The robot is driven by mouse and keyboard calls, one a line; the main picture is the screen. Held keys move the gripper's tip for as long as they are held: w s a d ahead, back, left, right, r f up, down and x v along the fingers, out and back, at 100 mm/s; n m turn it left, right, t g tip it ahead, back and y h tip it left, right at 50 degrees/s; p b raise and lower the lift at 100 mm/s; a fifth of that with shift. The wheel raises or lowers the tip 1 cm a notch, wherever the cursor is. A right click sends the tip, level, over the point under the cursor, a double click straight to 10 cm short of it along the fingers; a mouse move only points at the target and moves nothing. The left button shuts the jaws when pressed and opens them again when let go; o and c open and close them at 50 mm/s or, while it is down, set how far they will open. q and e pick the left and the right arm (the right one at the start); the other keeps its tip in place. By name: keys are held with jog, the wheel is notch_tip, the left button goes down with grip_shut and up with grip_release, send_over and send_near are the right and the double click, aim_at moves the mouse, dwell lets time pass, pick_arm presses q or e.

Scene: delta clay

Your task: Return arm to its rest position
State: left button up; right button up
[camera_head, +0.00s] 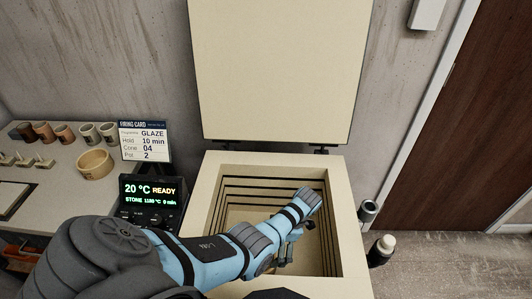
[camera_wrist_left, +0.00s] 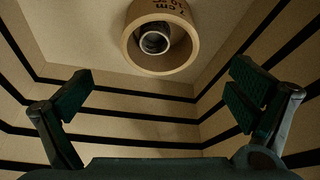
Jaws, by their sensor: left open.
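My left arm reaches in from the lower left over the open kiln (camera_head: 218,168). Its left gripper (camera_head: 288,252) points down inside the kiln chamber and is partly hidden by the arm. In the left wrist view the gripper's two dark fingers (camera_wrist_left: 162,88) are spread wide with nothing between them. Ahead of them, apart from the fingers, a tan round piece (camera_wrist_left: 133,45) with printed lettering stands on the chamber floor. My right gripper is not in view.
The kiln's raised lid (camera_head: 275,70) stands behind the chamber. A display (camera_head: 150,195) reads 20 °C READY. A firing card (camera_head: 143,141), several cups (camera_head: 65,134) and a bowl (camera_head: 95,164) are on the left counter. Chamber walls surround the gripper closely.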

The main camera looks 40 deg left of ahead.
pick_arm(q)
jog(key=shift+w+d+r, duration=0.1)
jog(key=shift+r, duration=0.15)
jog(key=b+x, duration=0.6)
jog(key=x, duration=0.7)
jog(key=shift+f+b, duration=0.15)
jog(key=shift+b, duration=0.25)
notch_tip(320, 180, up, 11)
jog(key=p, duration=0.8)
jog(key=shift+w+d+f, duration=0.15)
jog(key=shift+f, duration=0.15)
